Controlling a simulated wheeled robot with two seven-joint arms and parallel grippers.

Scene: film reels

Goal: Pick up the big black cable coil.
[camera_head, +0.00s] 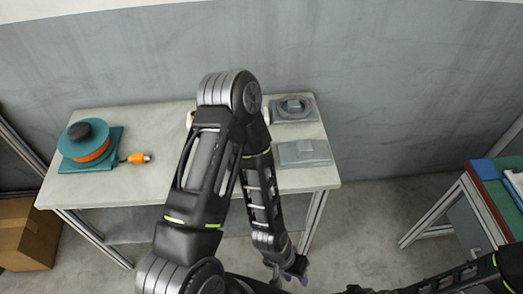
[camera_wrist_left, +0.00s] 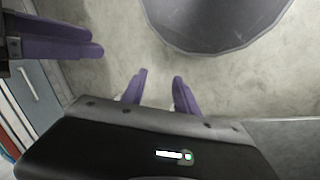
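I cannot clearly pick out a big black cable coil in either view; my left arm hides the middle of the table. A grey holder with a dark ring-shaped piece (camera_head: 292,107) sits at the table's back right. A teal reel with orange cable and a black top (camera_head: 88,143) stands at the left. My left gripper (camera_head: 290,276) hangs low in front of the table, away from these things. Its two purple fingers (camera_wrist_left: 158,86) are apart and empty in the left wrist view. My right arm enters at the bottom right of the head view; its gripper's state is unclear.
The light table (camera_head: 110,191) stands against a grey wall. A flat grey plate (camera_head: 303,153) lies at its right and an orange plug (camera_head: 139,158) at its left. A brown box (camera_head: 28,234) is at far left. Another bench (camera_head: 487,203) stands right. Floor between is clear.

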